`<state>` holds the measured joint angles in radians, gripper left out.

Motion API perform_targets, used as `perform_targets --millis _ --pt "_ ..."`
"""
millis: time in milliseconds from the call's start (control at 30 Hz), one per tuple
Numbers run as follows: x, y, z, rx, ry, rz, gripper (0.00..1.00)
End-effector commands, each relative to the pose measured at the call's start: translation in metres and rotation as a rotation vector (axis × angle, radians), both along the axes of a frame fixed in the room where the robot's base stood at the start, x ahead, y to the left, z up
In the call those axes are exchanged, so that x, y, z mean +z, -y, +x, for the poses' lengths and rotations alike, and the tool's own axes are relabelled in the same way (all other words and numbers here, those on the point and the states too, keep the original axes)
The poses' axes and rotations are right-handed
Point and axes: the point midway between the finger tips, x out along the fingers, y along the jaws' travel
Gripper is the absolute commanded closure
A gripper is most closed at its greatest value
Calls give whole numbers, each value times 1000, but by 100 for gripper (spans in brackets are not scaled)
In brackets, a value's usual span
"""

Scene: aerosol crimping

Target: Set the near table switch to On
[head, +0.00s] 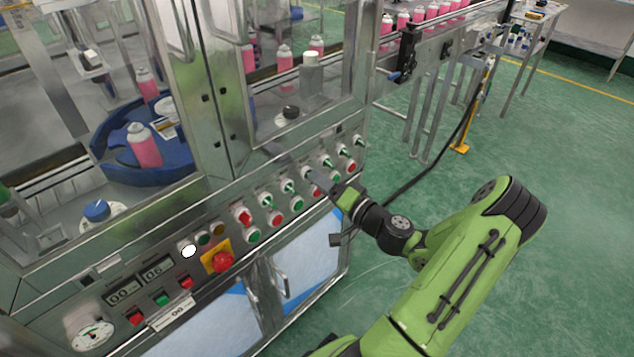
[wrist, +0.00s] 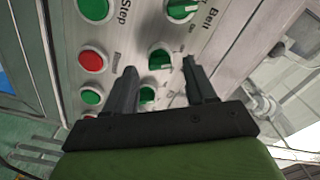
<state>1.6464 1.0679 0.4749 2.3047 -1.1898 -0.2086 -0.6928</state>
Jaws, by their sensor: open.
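A row of green rotary switches, including one green switch (head: 289,187), runs along the sloped control panel in the head view. My gripper (head: 313,175) is at the right half of this row and hides part of it. In the wrist view my gripper (wrist: 158,65) is open, with its two fingers apart. A green rotary knob (wrist: 160,56) shows between the fingertips, and I cannot tell whether they touch it. Another green knob (wrist: 147,95) lies lower between the fingers. The labels by these two knobs are too small to read, so I cannot tell which is the near table switch.
A red emergency stop (head: 222,261) on a yellow plate sits left on the panel. Red and green push buttons, such as a red one (wrist: 92,61), run beside the switches. A knob marked Belt (wrist: 182,9) is close by. Glass guards rise behind the panel; green floor is free at right.

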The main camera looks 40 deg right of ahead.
Motion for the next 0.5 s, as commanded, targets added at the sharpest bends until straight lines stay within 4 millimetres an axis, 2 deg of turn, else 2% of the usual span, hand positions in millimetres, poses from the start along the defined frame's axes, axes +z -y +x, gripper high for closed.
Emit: perform_targets --millis 133,400,433,500 --pt "-1 0 18 1 0 -1 45" --pt "0 0 22 0 -2 1 45" --pt "0 0 22 0 -2 0 46" --pt "0 0 22 0 -2 0 57"
